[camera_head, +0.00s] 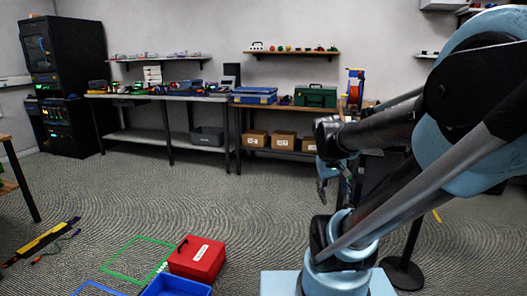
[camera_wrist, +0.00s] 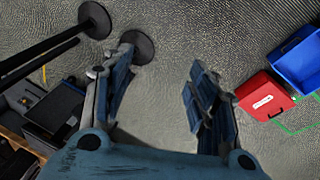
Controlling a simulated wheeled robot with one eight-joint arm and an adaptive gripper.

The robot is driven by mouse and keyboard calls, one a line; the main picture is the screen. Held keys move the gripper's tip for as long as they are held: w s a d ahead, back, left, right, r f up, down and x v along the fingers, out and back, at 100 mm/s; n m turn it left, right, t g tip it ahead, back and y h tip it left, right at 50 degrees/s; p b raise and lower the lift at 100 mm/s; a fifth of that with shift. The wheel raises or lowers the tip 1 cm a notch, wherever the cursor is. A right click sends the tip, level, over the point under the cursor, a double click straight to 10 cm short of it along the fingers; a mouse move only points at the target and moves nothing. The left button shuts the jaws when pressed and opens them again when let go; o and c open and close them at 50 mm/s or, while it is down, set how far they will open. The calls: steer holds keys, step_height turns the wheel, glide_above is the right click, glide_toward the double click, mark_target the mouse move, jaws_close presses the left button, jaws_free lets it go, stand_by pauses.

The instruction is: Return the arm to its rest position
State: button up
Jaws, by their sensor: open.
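My arm reaches across the right side of the head view. My gripper (camera_head: 328,180) hangs at its end above the carpet, pointing down. In the wrist view my gripper (camera_wrist: 158,92) shows two fingers spread wide, with only bare carpet between them. It is open and holds nothing. Part of the gripper is dark and small in the head view.
A red box (camera_head: 197,258) and a blue bin (camera_head: 176,286) stand on the floor, beside a green floor outline (camera_head: 125,248). A workbench (camera_head: 165,97) lines the back wall. A round-based post (camera_head: 402,272) stands right of my arm. Middle carpet is clear.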

steer(key=s+a+f+y, duration=0.2)
steer(key=s+a+f, duration=0.2)
steer(key=s, duration=0.3)
steer(key=shift+a+f+y, duration=0.15)
steer(key=shift+a+y, duration=0.15)
steer(key=shift+a, duration=0.1)
steer(key=shift+s, duration=0.1)
stand_by(0.4)
